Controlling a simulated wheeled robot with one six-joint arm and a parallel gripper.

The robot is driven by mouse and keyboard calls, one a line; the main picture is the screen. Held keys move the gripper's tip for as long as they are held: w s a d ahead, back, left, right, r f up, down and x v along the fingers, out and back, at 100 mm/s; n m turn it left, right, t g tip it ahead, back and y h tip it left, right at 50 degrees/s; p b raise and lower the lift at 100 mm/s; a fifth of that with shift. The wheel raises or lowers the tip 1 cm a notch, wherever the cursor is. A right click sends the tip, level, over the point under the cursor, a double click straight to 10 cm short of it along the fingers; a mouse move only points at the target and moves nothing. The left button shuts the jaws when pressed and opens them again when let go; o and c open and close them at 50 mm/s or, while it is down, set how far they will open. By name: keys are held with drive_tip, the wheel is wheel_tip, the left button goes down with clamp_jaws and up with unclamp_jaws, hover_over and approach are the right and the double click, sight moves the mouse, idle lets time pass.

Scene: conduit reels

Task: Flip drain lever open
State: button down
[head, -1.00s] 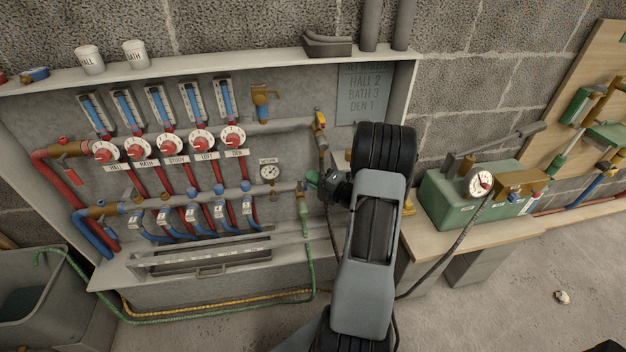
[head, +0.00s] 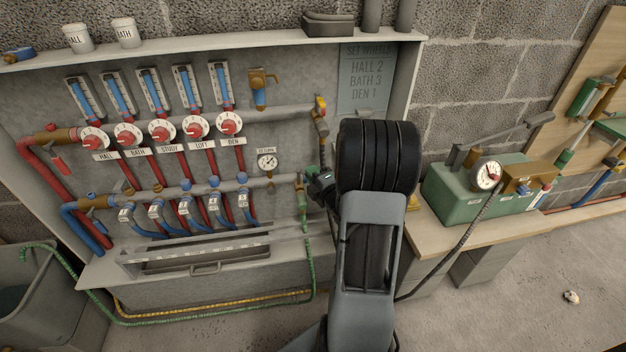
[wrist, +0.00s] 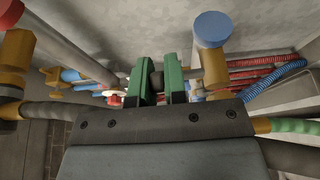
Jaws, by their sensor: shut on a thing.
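My gripper (wrist: 158,82) has two green fingers. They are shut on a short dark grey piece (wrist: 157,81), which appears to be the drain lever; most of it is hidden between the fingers. Just right of the fingers in the wrist view is a brass drain fitting (wrist: 215,72) below a blue-capped pipe end (wrist: 213,27). In the head view my gripper (head: 311,183) is at the right end of the lower manifold, above the green hose (head: 309,262). The lever's angle cannot be told, as my arm and fingers cover it.
The upper valve (head: 320,108) with its hanging hose is above my gripper. A gauge (head: 268,161) and several red dials are to the left. A green pump box (head: 478,192) stands on the bench (head: 520,228) at right. The floor at lower right is mostly clear.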

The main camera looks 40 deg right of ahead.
drive_tip(key=shift+s+a+f+m+h+b, duration=0.1)
drive_tip(key=shift+a+m+h+b, duration=0.1)
drive_tip(key=shift+m+h+b, duration=0.45)
drive_tip(key=shift+h, duration=0.25)
drive_tip(key=c, duration=1.2)
unclamp_jaws()
drive_tip(key=shift+o, duration=0.2)
drive_tip(key=shift+s, duration=0.15)
drive_tip(key=s+a+p, duration=0.2)
drive_tip(key=s+p, duration=1.1)
drive_tip(key=p, duration=0.5)
drive_tip(key=shift+s+a, duration=0.2)
drive_tip(key=shift+a, duration=0.15)
